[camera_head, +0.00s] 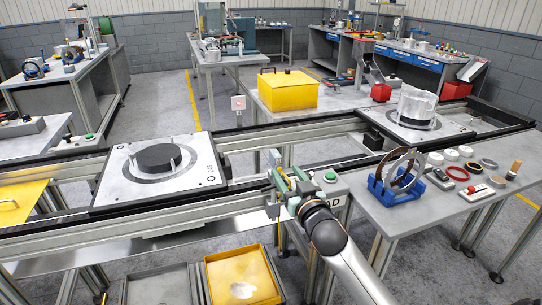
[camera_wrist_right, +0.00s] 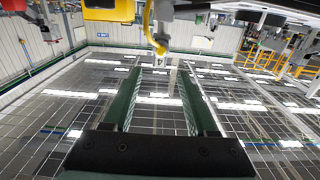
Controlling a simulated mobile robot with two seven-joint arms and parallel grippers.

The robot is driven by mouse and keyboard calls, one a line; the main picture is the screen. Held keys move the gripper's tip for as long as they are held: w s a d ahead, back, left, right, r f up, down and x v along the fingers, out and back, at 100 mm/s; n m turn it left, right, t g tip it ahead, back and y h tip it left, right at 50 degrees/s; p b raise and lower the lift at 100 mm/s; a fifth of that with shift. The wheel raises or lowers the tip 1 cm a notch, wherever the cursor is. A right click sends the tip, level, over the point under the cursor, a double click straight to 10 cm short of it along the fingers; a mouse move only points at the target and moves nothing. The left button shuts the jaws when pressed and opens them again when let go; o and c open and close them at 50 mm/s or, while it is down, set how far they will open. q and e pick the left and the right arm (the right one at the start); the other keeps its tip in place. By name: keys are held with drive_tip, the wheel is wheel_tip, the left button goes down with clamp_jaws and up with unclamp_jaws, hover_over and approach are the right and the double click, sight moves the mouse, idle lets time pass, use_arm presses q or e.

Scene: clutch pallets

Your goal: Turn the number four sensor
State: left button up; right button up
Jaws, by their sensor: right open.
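My right gripper (camera_head: 288,175) reaches up from the bottom of the head view to the front rail of the conveyor. Its green fingers are apart. In the right wrist view the open gripper (camera_wrist_right: 160,72) has a small pale block (camera_wrist_right: 159,60) with a dark mark, seemingly a 4, just ahead of and between the fingertips. A yellow cable (camera_wrist_right: 148,25) runs from this block. This looks like the number four sensor. It is not clearly held, and I cannot tell whether the fingers touch it. In the head view it is hard to make out. My left gripper is not in view.
The conveyor rail (camera_head: 250,212) carries a pallet with a black disc (camera_head: 117,192) and another with a clear cylinder (camera_head: 400,132). A green button box (camera_head: 331,178) is right beside my gripper. A side table (camera_head: 400,218) holds rings and parts. A yellow bin (camera_head: 215,268) is below.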

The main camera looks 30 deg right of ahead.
sight(272, 151)
drive_tip(key=x, duration=1.2)
drive_tip(key=shift+w, duration=0.3)
drive_tip(key=shift+c, duration=0.2)
clamp_jaws()
